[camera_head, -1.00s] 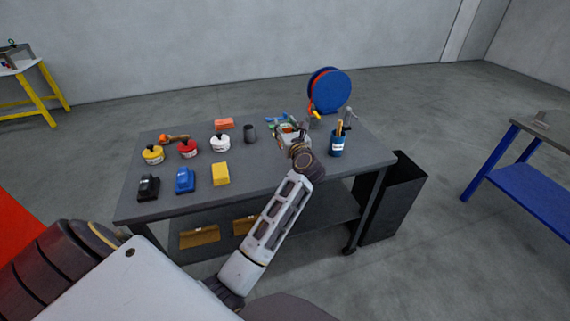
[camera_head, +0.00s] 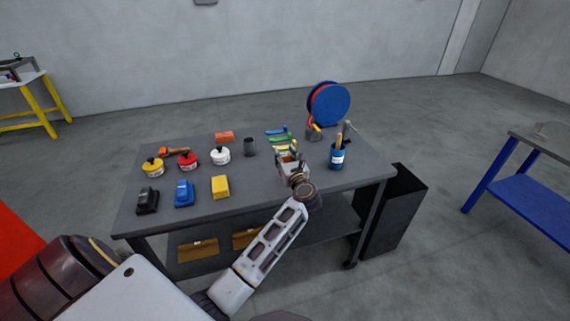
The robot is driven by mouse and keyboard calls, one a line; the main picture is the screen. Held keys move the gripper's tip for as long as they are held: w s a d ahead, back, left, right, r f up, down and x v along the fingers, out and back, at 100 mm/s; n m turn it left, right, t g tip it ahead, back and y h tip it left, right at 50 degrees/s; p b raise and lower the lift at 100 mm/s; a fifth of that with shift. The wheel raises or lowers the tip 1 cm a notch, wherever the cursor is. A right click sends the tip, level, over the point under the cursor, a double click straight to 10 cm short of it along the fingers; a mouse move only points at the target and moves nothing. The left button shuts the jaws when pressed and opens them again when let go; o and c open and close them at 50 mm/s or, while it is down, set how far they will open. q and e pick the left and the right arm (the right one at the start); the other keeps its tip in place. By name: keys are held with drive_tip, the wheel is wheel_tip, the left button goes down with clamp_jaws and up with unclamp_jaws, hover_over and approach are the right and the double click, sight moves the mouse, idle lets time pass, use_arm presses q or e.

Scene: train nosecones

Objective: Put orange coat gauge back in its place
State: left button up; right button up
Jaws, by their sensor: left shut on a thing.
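My left gripper (camera_head: 289,157) is over the right half of the dark grey table, shut on a small orange thing, which looks like the orange coat gauge (camera_head: 287,157). The gauge is small and partly hidden by the jaws. Just beyond the gripper, a blue piece, a green piece (camera_head: 281,138) and a yellow piece (camera_head: 284,147) lie in a row on the table, and the gauge is at the near end of this row. I cannot tell whether it touches the table. My right gripper is not in view.
A blue cup with tools (camera_head: 337,157) stands right of the gripper, and a blue hose reel (camera_head: 328,104) stands behind. A black bin (camera_head: 396,212) stands beside the table (camera_head: 250,204).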

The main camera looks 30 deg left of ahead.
use_arm(q)
drive_tip(key=shift+f, duration=1.9)
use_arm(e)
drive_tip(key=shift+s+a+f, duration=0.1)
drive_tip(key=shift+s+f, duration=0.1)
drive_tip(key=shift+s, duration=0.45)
use_arm(q)
drive_tip(key=o, duration=0.9)
drive_tip(key=shift+o, duration=1)
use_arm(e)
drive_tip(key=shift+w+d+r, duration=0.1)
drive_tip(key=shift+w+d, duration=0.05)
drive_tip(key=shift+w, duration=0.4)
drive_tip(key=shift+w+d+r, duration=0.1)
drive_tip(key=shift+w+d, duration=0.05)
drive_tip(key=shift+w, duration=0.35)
